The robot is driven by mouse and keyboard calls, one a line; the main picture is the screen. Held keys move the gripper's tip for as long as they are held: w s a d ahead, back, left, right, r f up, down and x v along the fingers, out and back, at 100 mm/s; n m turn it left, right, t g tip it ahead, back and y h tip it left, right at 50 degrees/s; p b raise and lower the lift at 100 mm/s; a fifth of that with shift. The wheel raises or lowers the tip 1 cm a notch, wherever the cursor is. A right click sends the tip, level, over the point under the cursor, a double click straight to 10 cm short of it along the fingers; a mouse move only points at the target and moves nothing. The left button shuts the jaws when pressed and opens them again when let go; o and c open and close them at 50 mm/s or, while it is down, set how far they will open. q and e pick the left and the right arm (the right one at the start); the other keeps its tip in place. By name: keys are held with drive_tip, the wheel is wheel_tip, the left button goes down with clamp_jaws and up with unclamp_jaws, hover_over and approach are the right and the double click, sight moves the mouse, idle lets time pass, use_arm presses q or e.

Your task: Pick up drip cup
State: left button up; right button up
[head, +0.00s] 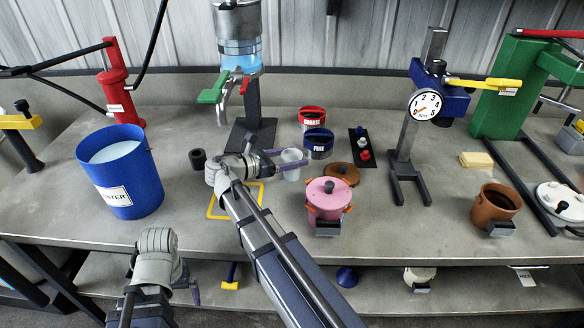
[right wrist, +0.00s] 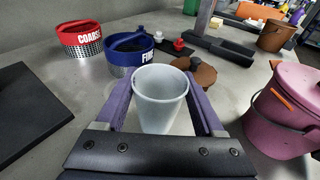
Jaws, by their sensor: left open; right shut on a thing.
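The drip cup (head: 291,165) is a small translucent white cup near the middle of the bench in the head view. It also stands out in the right wrist view (right wrist: 160,103), upright between two purple fingers. My right gripper (head: 284,160) is shut on the drip cup, with one finger on each side of it. Whether the cup's base touches the bench is hard to tell. My left gripper (head: 188,283) is open and empty, low in front of the bench edge; its fingers are mostly hidden behind its wrist.
A pink lidded pot (head: 328,200) stands close right of the cup. Red COARSE (head: 312,118) and blue FINE (head: 318,143) sieves sit behind it. A yellow square outline (head: 222,217) lies left, below the tap column (head: 252,115). A blue water bucket (head: 124,178) stands at left.

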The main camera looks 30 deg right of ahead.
drive_tip(key=c, duration=0.5)
use_arm(q)
drive_tip(key=shift+r, duration=0.15)
use_arm(e)
drive_tip(key=shift+o, duration=0.2)
drive_tip(key=shift+r, duration=0.1)
